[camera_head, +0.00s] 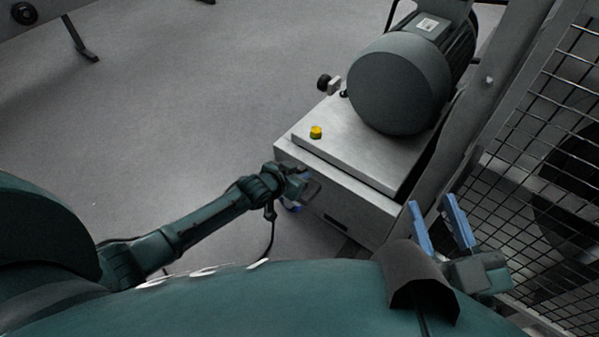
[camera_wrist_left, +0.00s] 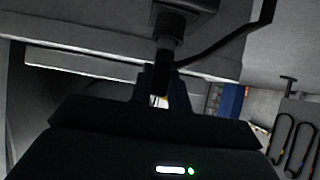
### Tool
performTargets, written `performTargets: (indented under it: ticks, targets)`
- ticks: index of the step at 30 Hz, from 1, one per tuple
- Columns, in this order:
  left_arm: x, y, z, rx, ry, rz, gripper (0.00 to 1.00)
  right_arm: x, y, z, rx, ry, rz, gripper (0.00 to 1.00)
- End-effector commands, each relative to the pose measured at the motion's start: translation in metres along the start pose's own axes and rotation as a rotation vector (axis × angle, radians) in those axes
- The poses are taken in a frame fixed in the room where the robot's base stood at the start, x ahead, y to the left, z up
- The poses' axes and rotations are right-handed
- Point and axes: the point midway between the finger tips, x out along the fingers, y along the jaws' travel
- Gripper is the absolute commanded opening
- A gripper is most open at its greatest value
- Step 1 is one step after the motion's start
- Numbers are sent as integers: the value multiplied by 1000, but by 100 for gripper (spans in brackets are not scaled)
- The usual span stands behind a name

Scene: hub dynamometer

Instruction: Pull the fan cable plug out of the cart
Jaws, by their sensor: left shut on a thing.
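The cart (camera_head: 370,205) is a light metal box with a fan motor (camera_head: 400,85) and a yellow knob (camera_head: 316,132) on top. My left gripper (camera_head: 301,188) is at the cart's near left side face, shut on the fan cable plug. In the left wrist view the dark plug (camera_wrist_left: 168,42) stands at the fingertips (camera_wrist_left: 160,88), and a black cable (camera_wrist_left: 235,38) runs off to the right. In the head view the plug is hidden by the gripper; I cannot tell whether it is seated. My right gripper (camera_head: 440,228), with blue fingers apart, is empty at the cart's right.
A wire mesh guard (camera_head: 545,150) and a grey post (camera_head: 480,110) stand on the right. A black cable (camera_head: 271,235) hangs below my left gripper. The grey floor (camera_head: 190,110) left of the cart is clear.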

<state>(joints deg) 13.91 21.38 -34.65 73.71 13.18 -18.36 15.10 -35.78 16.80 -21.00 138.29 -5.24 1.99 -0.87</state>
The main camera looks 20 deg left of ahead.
Motion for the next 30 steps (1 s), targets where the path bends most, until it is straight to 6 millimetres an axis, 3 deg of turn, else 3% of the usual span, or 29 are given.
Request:
performTargets:
  ticks: [12, 30]
  targets:
    - [-1, 0, -2, 0, 1, 0, 0, -1, 0, 0, 0, -9, -3, 36]
    - [-16, 0, -25, 0, 1, 0, 0, 6, 3, -30, 0, -2, -1, 36]
